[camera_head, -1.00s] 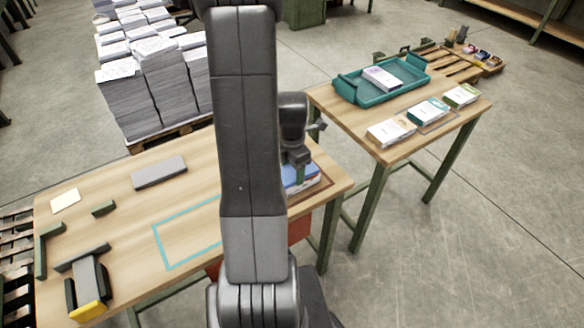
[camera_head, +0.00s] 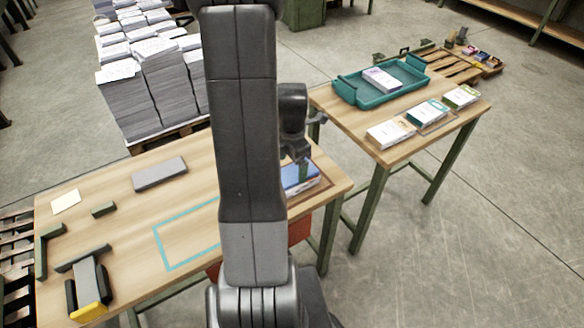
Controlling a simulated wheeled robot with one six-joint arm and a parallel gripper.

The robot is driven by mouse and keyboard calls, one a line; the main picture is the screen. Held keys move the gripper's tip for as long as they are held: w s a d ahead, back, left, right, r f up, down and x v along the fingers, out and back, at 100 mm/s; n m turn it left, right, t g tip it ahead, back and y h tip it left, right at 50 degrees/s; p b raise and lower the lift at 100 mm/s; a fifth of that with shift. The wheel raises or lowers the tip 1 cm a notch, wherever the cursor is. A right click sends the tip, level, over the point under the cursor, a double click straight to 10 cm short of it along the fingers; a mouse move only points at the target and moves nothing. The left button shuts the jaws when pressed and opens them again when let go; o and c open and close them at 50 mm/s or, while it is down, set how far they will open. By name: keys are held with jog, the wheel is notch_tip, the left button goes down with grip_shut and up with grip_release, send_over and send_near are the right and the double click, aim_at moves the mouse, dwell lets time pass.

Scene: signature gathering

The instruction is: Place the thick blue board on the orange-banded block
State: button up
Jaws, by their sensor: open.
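A flat blue board (camera_head: 298,177) lies on top of a low stack at the right end of the near table, partly hidden behind my arm. My gripper (camera_head: 304,172) is just above and at the back of this stack, pointing down. Its jaws are open, but my arm hides part of them, and I cannot tell whether they touch the board. I cannot make out an orange-banded block; the lower part of the stack is mostly hidden.
The near table (camera_head: 120,230) has a cyan taped outline (camera_head: 165,250), a grey slab (camera_head: 159,174) and a yellow-ended tool (camera_head: 89,308). The second table (camera_head: 400,151) holds a teal tray (camera_head: 355,101) and several paper stacks. Tall paper piles (camera_head: 155,80) stand behind.

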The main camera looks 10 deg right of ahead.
aim_at(292, 174)
notch_tip(292, 174, up, 10)
jog(key=shift+f+p, duration=0.25)
jog(key=shift+p, duration=0.1)
